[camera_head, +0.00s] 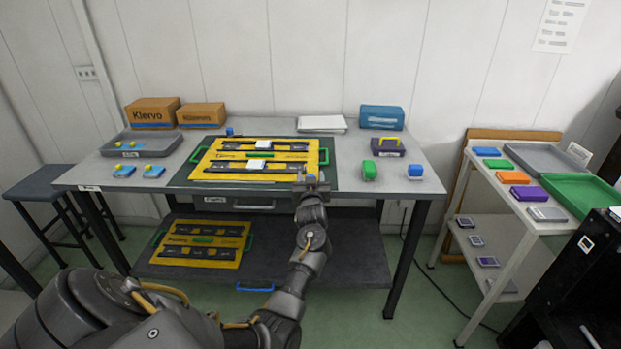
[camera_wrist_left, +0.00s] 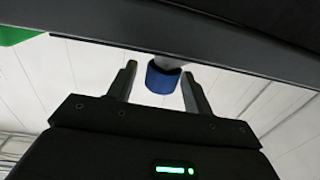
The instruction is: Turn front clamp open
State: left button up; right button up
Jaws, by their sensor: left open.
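The front clamp shows in the left wrist view as a blue cylindrical knob (camera_wrist_left: 163,78) on a short grey stem, beneath a dark edge. My left gripper (camera_wrist_left: 160,70) is open, with one finger on each side of the knob. A gap shows on the left, and I cannot tell whether the right finger touches. In the head view my left gripper (camera_head: 311,182) is at the front edge of the green mat (camera_head: 327,150), and it mostly hides the front clamp. A blue back clamp (camera_head: 229,131) stands at the mat's far edge. My right gripper is not in view.
A yellow board (camera_head: 215,151) with black strips lies on the mat on the grey table (camera_head: 400,160). Green (camera_head: 369,170) and blue (camera_head: 415,171) small items stand to the right. Another yellow board (camera_head: 200,228) lies on the lower shelf.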

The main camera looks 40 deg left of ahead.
pick_arm(q)
jog(key=c, duration=0.9)
jog(key=shift+c, duration=0.2)
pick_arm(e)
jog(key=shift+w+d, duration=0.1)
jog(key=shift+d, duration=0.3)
